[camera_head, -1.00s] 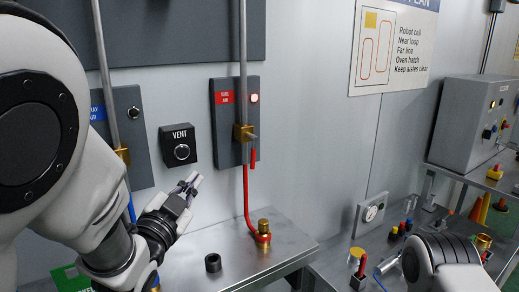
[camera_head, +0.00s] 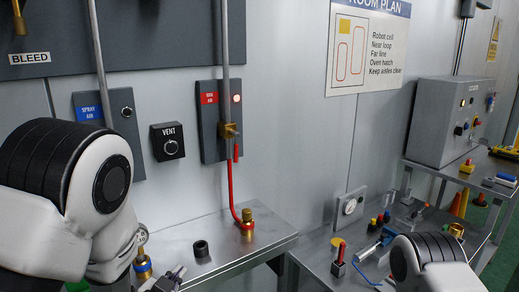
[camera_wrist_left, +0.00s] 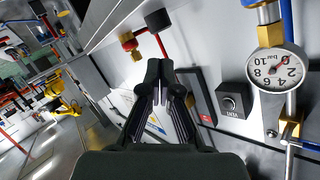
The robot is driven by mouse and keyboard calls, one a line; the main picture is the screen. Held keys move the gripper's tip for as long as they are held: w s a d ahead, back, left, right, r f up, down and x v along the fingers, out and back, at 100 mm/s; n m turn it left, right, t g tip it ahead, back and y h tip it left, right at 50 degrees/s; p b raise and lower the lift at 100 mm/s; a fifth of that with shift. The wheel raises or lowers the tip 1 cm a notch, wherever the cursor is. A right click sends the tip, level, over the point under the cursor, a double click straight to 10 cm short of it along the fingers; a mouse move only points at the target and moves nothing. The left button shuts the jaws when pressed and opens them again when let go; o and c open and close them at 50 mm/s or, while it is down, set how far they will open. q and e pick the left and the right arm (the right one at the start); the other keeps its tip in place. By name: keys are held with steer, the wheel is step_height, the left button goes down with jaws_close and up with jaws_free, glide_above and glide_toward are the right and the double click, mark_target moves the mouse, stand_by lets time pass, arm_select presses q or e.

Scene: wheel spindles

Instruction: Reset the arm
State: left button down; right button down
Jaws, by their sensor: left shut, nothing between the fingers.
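My left gripper (camera_head: 172,278) is low in the head view, at the front of the steel bench (camera_head: 220,262). In the left wrist view its two fingers (camera_wrist_left: 160,78) are together with nothing between them. The left arm (camera_head: 75,190) fills the lower left of the head view and hides part of the bench and wall. Part of my right arm (camera_head: 432,265) shows at the lower right; its gripper is not in view.
The VENT box (camera_head: 168,142) and red-labelled panel (camera_head: 220,120) are on the wall. A pressure gauge (camera_wrist_left: 279,69) shows in the wrist view.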

arm_select(q)
steer(key=s+a+f+n+g+y, duration=0.1)
steer(key=s+a+f+g, duration=0.15)
steer(key=s+f, duration=0.4)
steer(key=s+a+f+n+g, duration=0.1)
steer(key=s+f+n+g, duration=0.2)
steer(key=f, duration=0.7)
steer(key=s+a+f+g+y, duration=0.1)
steer(key=s+a+f+g, duration=0.15)
steer(key=s+f, duration=0.45)
steer(key=s+f+n+g, duration=0.1)
steer(key=s+f+g, duration=0.2)
steer(key=s, duration=0.4)
steer(key=s+f+n+g, duration=0.2)
steer(key=s+f+g, duration=0.1)
steer(key=s, duration=0.4)
steer(key=shift+s+a+f+n+g, duration=0.3)
steer(key=shift+s+f, duration=0.05)
steer(key=shift+s, duration=0.05)
